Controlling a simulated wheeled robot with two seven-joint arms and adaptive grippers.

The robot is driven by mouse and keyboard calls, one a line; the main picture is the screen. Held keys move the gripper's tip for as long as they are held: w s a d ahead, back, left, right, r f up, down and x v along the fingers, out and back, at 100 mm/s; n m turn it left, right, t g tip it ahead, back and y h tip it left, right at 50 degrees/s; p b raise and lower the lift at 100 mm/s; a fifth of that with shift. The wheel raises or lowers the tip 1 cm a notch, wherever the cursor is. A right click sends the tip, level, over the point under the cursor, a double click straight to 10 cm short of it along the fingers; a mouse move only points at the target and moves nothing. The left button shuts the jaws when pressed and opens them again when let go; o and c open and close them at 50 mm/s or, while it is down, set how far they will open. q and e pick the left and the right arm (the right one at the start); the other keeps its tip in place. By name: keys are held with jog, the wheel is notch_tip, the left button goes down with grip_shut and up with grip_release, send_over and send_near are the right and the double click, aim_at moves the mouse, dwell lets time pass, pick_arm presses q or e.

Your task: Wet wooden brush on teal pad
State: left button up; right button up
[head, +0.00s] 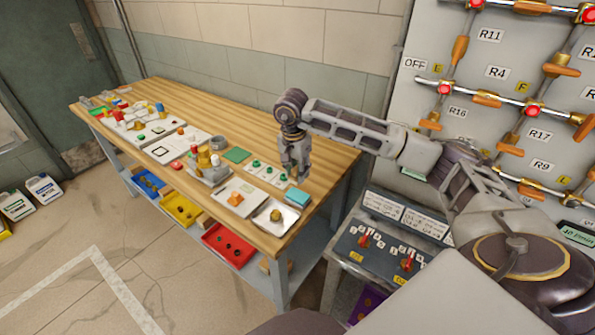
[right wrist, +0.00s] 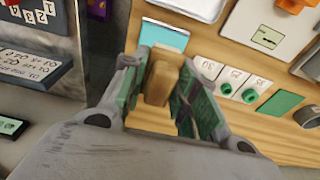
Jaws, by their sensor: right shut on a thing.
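The teal pad (head: 297,197) lies near the right end of the wooden workbench. It also shows in the right wrist view (right wrist: 165,36), just beyond my fingers. My right gripper (head: 297,174) points down over the bench, close behind the pad. In the right wrist view my right gripper (right wrist: 157,72) is shut on the wooden brush (right wrist: 160,80), a tan wooden block between its green-lined fingers. The brush's lower end is hidden, so I cannot tell whether it touches anything. In the head view I cannot make the brush out. My left gripper is not in view.
A green square (head: 237,155) lies farther left. A switch panel (head: 377,256) and a pipe board (head: 420,95) stand to the right.

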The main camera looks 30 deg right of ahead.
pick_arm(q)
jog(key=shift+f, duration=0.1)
pick_arm(e)
jog(key=shift+f, duration=0.1)
jog(key=shift+f+b, duration=0.4)
jog(key=shift+f, duration=0.2)
jog(key=shift+f+b, duration=0.45)
jog(key=shift+f, duration=0.45)
jog(key=shift+f+b, duration=0.45)
jog(key=shift+f, duration=0.85)
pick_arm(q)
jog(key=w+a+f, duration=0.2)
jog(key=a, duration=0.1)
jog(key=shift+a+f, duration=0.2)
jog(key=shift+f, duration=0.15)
pick_arm(e)
jog(key=shift+f, duration=0.1)
